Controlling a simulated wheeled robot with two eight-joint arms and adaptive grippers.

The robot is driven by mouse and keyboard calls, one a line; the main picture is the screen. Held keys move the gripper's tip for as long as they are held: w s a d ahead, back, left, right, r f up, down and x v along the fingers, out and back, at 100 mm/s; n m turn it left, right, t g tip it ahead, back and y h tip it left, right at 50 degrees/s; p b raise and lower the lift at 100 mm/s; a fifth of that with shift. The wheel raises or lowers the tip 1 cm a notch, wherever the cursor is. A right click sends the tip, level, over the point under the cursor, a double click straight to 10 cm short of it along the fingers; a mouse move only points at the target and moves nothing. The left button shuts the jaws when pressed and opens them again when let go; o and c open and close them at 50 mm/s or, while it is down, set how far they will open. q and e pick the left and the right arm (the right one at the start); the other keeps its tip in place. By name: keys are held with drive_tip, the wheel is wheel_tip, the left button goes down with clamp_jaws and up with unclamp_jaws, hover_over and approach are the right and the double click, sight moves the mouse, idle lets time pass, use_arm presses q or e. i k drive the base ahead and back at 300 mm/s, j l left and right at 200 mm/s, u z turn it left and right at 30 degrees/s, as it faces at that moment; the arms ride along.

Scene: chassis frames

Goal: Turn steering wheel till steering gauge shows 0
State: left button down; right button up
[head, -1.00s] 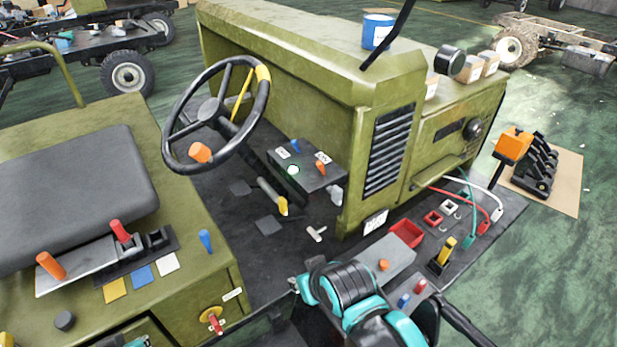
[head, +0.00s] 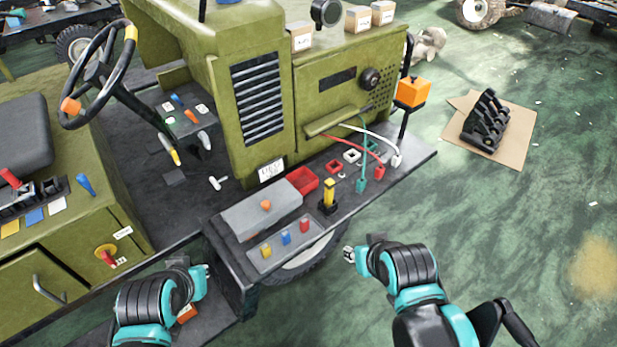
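The black steering wheel (head: 97,74) is at the upper left, tilted on its column beside the grey seat. An orange knob (head: 70,106) is on its near rim and a yellow band (head: 131,33) on its far rim. I cannot make out a steering gauge or its reading. My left gripper (head: 205,272) is low in the picture, in front of the chassis step and well below the wheel. My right gripper (head: 349,254) is right of the chassis edge, far from the wheel. Both are small and partly hidden by their arms; neither touches the wheel.
A grey lidded box (head: 255,210), red tray (head: 303,181) and yellow-handled lever (head: 329,192) stand on the chassis deck. Red, white and teal cables (head: 362,148) hang near the green hood. A black rack (head: 484,122) lies on cardboard. Floor at right is mostly clear.

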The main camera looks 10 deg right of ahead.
sight(99, 75)
drive_tip(key=j+u, duration=0.2)
drive_tip(key=u, duration=0.15)
drive_tip(key=i+j+u, duration=0.1)
drive_tip(key=u, duration=0.2)
drive_tip(key=i+j+u, duration=0.1)
drive_tip(key=u, duration=0.25)
drive_tip(key=j, duration=0.1)
